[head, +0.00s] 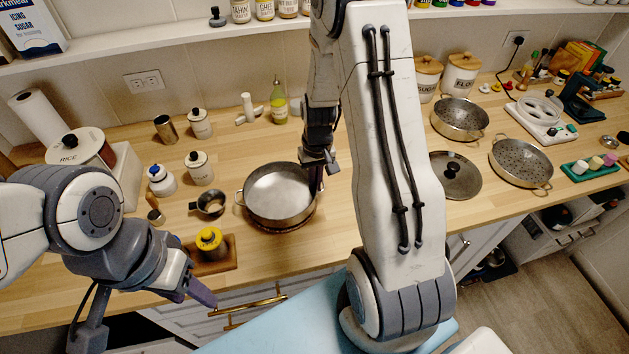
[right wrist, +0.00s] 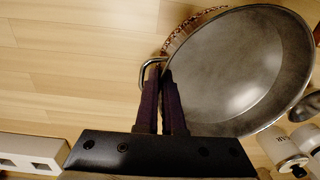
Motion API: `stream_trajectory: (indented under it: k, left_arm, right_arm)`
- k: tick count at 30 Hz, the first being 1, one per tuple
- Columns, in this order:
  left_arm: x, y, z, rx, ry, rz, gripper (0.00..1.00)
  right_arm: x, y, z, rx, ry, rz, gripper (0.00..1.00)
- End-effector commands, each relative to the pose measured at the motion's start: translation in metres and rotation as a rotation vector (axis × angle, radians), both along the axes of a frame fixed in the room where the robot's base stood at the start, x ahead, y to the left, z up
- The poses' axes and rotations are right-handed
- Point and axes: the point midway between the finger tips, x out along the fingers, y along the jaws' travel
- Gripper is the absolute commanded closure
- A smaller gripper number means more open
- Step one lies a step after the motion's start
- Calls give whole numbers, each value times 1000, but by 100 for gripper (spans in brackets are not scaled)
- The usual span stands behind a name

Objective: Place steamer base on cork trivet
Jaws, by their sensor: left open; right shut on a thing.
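The steamer base (head: 278,192) is a wide, shallow steel pan with side loop handles, upright and empty in the middle of the counter. My right gripper (head: 317,178) is shut on its right-hand rim. In the right wrist view the fingers (right wrist: 160,95) close at the pan's wall (right wrist: 245,70), beside a loop handle. The cork trivet (head: 288,228) is mostly hidden under the base; a brown edge shows below it, and also in the right wrist view (right wrist: 183,35). I cannot tell whether the base touches it. My left gripper (head: 199,293) is open and empty near the counter's front edge.
Two perforated steamer tiers (head: 460,118) (head: 521,162) and a lid (head: 455,175) lie to the right. A small metal pot (head: 209,204) and a wooden tray (head: 221,260) with a yellow-topped jar are left of the base. Canisters stand further back.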

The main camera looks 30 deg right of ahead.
Motion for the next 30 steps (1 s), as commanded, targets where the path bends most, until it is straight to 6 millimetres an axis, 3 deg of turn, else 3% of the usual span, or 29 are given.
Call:
stream_trajectory:
  k: [13, 15, 16, 24, 30]
  left_arm:
    - [0, 0, -3, 0, 0, 0, 50]
    - [0, 0, -1, 0, 0, 0, 50]
    - [0, 0, -1, 0, 0, 0, 50]
    - [0, 0, -1, 0, 0, 0, 50]
    - [0, 0, -3, 0, 0, 0, 50]
  right_arm:
    - [0, 0, -8, 0, -2, -1, 100]
    - [0, 0, -7, 0, -1, -1, 68]
    - [0, 0, -7, 0, -1, -1, 66]
    - [0, 0, -6, 0, -1, -1, 66]
    - [1, -1, 11, -1, -6, 0, 66]
